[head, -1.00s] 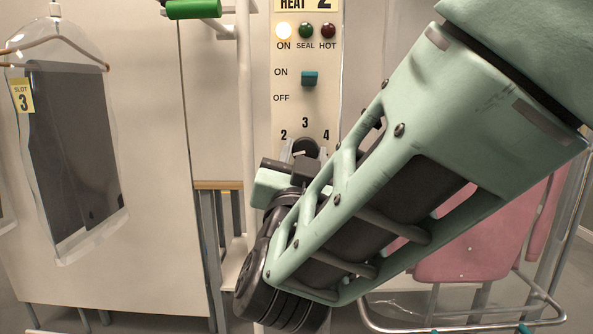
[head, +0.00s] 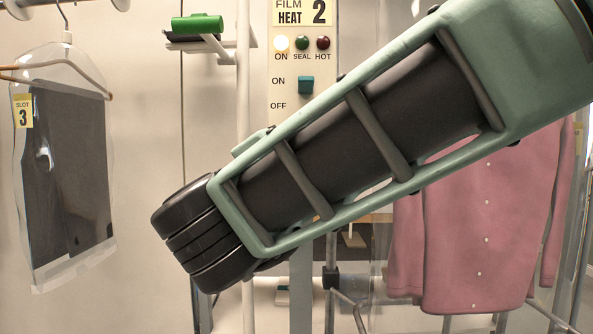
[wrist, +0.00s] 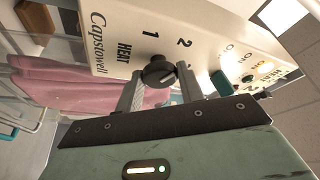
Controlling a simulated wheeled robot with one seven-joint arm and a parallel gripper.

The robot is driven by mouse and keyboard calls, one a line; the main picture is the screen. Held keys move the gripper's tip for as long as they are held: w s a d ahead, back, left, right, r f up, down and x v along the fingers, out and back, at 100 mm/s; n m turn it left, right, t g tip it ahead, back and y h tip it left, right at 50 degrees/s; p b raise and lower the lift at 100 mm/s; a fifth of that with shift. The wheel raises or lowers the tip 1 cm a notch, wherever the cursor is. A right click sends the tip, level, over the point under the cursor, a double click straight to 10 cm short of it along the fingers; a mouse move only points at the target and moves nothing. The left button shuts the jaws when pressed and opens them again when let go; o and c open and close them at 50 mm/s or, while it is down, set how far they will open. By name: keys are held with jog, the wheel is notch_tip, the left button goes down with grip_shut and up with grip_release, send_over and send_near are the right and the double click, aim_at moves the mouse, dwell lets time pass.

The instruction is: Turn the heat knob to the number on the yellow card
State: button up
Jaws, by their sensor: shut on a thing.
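The yellow card (head: 302,12) at the top of the panel reads "FILM HEAT 2". The dark round heat knob (wrist: 158,72) shows in the wrist view, on the cream panel (wrist: 115,40) with the numbers 1 and 2 beside it. My gripper (wrist: 160,78) is shut on the knob, one finger on each side. A pale mark shows on the knob's face, but I cannot tell which number it points to. In the head view my arm hides the knob, its numbers and the fingers.
A teal switch (head: 306,85) sits at ON above my arm; the white ON lamp (head: 281,43) looks lit. A bagged dark garment (head: 65,170) tagged slot 3 hangs at left. A pink shirt (head: 475,230) hangs at right. A green roller (head: 197,23) is at upper left.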

jog(key=shift+m, duration=0.3)
jog(key=o, duration=1)
jog(key=shift+s+f, duration=0.1)
